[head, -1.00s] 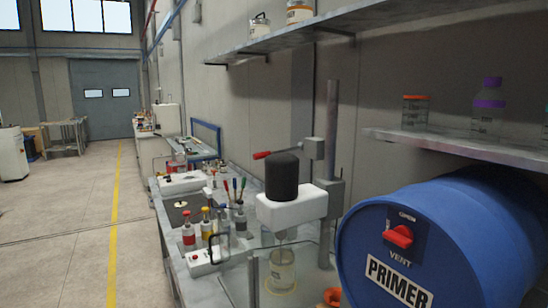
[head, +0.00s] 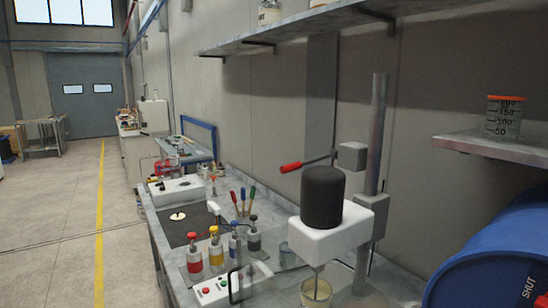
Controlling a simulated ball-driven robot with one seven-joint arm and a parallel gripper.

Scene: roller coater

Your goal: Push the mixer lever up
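The mixer (head: 322,200) stands on the bench at centre right, with a black motor on a white housing and a grey column behind. Its lever (head: 305,164) is a thin dark rod with a red grip (head: 291,167). It sticks out to the left from a grey block on the column, slightly below horizontal at the grip end. A clear beaker (head: 316,293) stands under the mixer shaft, partly cut off by the bottom edge. My gripper is not in view.
A blue drum (head: 490,262) fills the lower right corner. A shelf (head: 478,146) with an orange-rimmed beaker (head: 504,115) juts out above it. Small bottles (head: 215,250) and a button box (head: 212,287) sit left of the mixer. Open floor (head: 50,215) lies left.

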